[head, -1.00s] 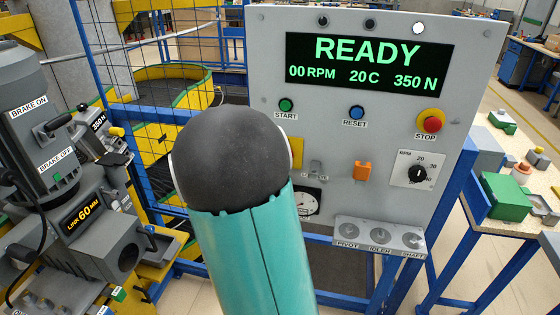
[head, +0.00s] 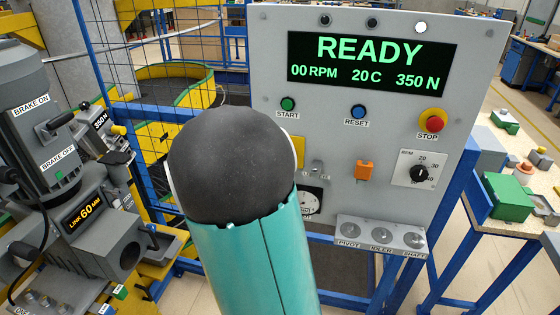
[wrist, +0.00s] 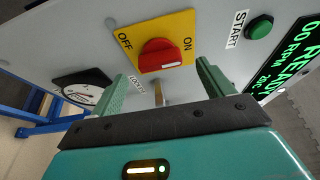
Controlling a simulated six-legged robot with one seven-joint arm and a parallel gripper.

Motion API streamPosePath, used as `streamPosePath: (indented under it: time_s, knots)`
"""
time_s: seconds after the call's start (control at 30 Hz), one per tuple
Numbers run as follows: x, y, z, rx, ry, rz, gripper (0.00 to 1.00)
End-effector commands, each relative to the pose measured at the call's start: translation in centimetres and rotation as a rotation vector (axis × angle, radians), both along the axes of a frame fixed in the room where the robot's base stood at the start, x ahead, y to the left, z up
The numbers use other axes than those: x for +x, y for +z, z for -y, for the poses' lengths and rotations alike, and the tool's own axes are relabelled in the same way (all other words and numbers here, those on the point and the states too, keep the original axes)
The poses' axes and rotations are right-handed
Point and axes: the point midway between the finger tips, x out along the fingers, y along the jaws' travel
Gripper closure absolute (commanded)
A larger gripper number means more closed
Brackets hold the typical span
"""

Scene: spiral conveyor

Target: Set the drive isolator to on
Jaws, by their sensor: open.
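The drive isolator is a red rotary knob (wrist: 160,56) on a yellow plate (wrist: 180,24) marked OFF at left and ON at right. In the wrist view its position against the two words is hard to tell. My gripper (wrist: 163,72) is open, with its two teal fingers apart on either side of the knob's lower part. Nothing is held, and I cannot tell whether a finger touches the knob. In the head view my arm hides the isolator except for a yellow sliver of its plate (head: 300,150).
A small hasp-like part (wrist: 158,93) marked LOCK sits below the knob. A dial gauge (wrist: 82,92) is left of it and the green START button (wrist: 259,27) right. The display (head: 370,62) reads READY, 00 RPM. A red STOP button (head: 433,122) is at the panel's right.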

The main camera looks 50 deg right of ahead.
Motion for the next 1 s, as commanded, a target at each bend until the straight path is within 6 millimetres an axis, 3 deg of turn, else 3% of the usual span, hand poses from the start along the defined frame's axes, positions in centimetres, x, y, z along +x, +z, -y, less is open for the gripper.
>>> streamPosePath:
  time_s: [0.2,0.43,0.6,1.0]
  knots:
    - [0.0,0.1,-5.1,0.0,0.005,-0.001,0.2]
    - [-0.1,0.0,-8.8,0.001,0.003,0.0,0.2]
    - [-0.2,0.1,-9.7,0.0,-0.001,-0.001,0.2]
    - [-0.2,0.1,-9.7,0.0,-0.001,-0.001,0.2]
